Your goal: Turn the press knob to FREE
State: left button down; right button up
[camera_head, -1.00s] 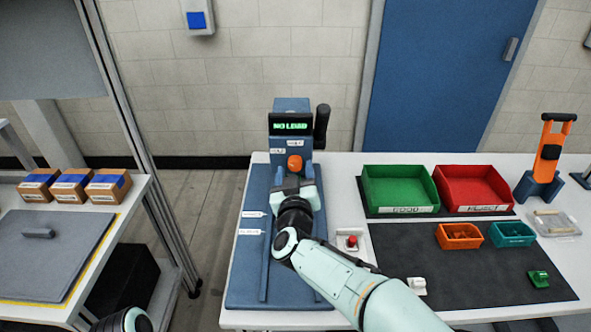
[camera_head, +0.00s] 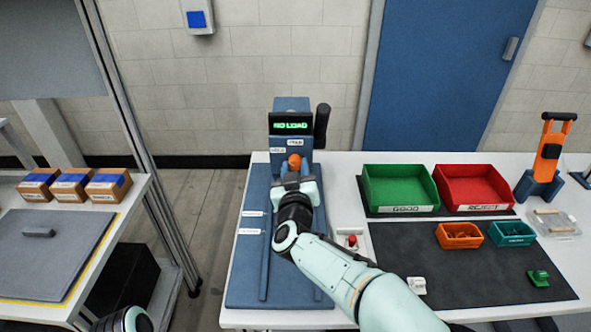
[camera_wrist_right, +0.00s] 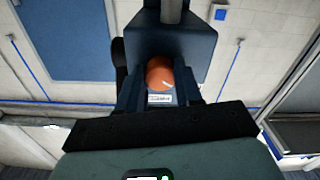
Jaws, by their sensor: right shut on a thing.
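The press (camera_head: 291,125) is a blue upright unit at the back of a blue base plate, with a green display that reads NO LOAD. Its orange knob (camera_head: 294,160) is on the front, below two small white labels too small to read surely. My right gripper (camera_head: 294,172) reaches it from the front and is shut on the knob. In the right wrist view the round knob (camera_wrist_right: 159,73) sits between the fingers and bears a short slanted white mark. A white label is just below it. My left gripper is out of view.
A black handle (camera_head: 321,125) stands at the press's right side. A red button (camera_head: 351,241) on a white box is right of my forearm. Green (camera_head: 400,189) and red (camera_head: 473,188) bins stand farther right. Cartons (camera_head: 72,187) sit on the left bench.

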jog(key=m+b, duration=0.1)
jog(key=m, duration=0.4)
jog(key=shift+f, duration=0.1)
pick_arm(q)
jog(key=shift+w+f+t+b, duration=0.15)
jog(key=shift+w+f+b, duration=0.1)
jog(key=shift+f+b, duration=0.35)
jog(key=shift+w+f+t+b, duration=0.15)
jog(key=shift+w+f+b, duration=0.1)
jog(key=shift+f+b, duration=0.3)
pick_arm(e)
jog(key=m, duration=0.6)
jog(key=shift+a+m, duration=0.15)
jog(key=shift+m, duration=0.15)
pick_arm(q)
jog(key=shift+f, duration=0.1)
pick_arm(e)
jog(key=o, duration=1)
jog(key=shift+o, duration=0.2)
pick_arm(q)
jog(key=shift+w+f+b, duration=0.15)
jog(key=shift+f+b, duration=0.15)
pick_arm(e)
jog(key=s, duration=1.3)
jog(key=shift+s, duration=0.25)
